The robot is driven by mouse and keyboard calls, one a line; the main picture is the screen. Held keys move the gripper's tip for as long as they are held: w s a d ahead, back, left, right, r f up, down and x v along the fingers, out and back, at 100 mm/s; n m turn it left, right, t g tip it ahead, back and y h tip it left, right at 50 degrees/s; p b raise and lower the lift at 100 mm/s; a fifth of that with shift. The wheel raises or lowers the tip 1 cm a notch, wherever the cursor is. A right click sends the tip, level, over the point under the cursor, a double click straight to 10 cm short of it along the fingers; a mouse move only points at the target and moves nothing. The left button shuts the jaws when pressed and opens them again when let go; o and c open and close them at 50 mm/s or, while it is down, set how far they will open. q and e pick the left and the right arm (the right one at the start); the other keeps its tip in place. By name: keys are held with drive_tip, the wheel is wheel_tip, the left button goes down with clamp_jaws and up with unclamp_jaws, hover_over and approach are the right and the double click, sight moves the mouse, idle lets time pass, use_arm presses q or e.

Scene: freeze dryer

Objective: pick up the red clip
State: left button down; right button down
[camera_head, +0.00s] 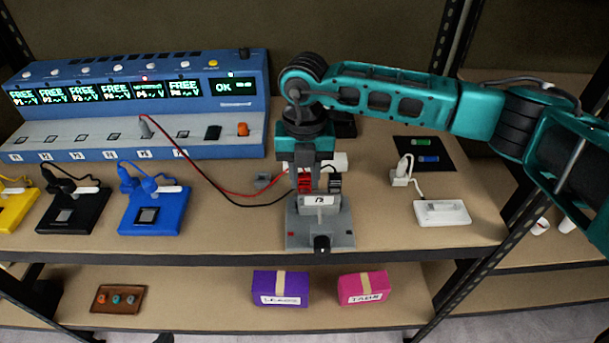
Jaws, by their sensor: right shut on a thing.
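The red clip (305,182) is at the grey stand (322,228) in the middle of the shelf, with a red wire running from it to the left. My right gripper (304,172) points down from above and is shut on the red clip. The clip's upper part is partly hidden by the fingers. I cannot tell whether the clip still touches the stand. A black clip (335,183) is just right of the red one. My left gripper is not in view.
A blue charger unit (225,118) with displays stands at back left. Yellow, black and blue (155,212) holders sit at left. A white device (441,212) and a black mat (440,165) lie at right. Purple (281,289) and pink (363,288) boxes are on the lower shelf.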

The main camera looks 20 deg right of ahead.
sight(305, 173)
use_arm(q)
drive_tip(key=shift+s+a+r+p, duration=0.1)
drive_tip(key=shift+a+r+p, duration=0.1)
drive_tip(key=shift+p, duration=0.1)
use_arm(e)
wheel_tip(305, 173, up, 20)
use_arm(q)
drive_tip(key=shift+f, duration=0.1)
use_arm(e)
drive_tip(key=shift+f, duration=0.15)
